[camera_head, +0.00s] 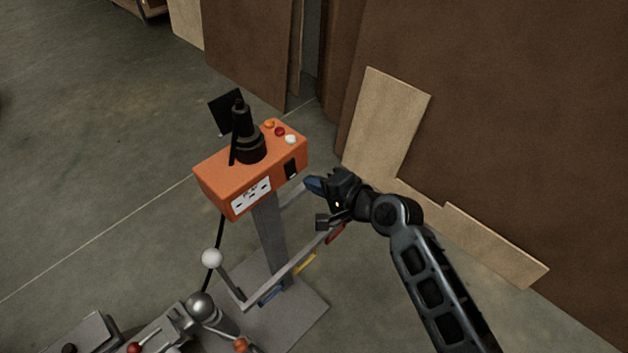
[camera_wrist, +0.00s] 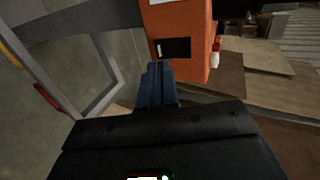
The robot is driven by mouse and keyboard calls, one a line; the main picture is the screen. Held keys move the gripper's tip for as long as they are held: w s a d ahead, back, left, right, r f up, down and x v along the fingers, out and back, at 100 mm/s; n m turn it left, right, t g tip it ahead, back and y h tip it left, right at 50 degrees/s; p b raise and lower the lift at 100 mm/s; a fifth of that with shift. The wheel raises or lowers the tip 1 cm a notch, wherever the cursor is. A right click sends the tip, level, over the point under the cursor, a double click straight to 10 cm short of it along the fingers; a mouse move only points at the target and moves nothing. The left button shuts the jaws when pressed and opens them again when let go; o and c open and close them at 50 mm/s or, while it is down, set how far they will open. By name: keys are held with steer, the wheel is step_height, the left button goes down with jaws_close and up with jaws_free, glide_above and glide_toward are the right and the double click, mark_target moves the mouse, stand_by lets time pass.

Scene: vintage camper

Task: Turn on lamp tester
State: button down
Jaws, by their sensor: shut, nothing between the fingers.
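The lamp tester (camera_head: 218,176) is an orange box on a grey post. Its top carries a black socket tower and orange, red and white knobs, and its front has a white outlet panel (camera_head: 251,194). A black switch (camera_head: 291,168) sits on its right end face. In the wrist view the orange box (camera_wrist: 180,22) is at the top, with the black switch (camera_wrist: 174,47) facing me. My gripper (camera_head: 311,184) is shut and empty, just right of and below the switch. In the wrist view its blue fingertips (camera_wrist: 158,68) point at the switch from just below; contact cannot be told.
A grey metal frame (camera_head: 290,268) with coloured handles stands by the post, close to my gripper. A white ball-topped lever (camera_head: 212,257) rises at lower left. Brown and tan boards (camera_head: 385,120) lean behind at right. Concrete floor is open at left.

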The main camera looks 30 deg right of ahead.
steer(key=v, duration=0.9)
steer(key=shift+b, duration=0.4)
steer(key=shift+s+d, duration=0.1)
steer(key=shift+s, duration=0.05)
steer(key=f+b, duration=0.1)
steer(key=b, duration=0.3)
steer(key=shift+s+d+f+b, duration=0.1)
steer(key=shift+s+f+b, duration=0.1)
steer(key=shift+b, duration=0.1)
steer(key=shift+r, duration=0.1)
steer(key=shift+w, duration=0.15)
steer(key=p, duration=0.1)
glide_toward(293, 176)
steer(key=f+x, duration=0.1)
steer(key=x, duration=0.4)
steer(key=shift+w+r, duration=0.1)
steer(key=shift+w, duration=0.55)
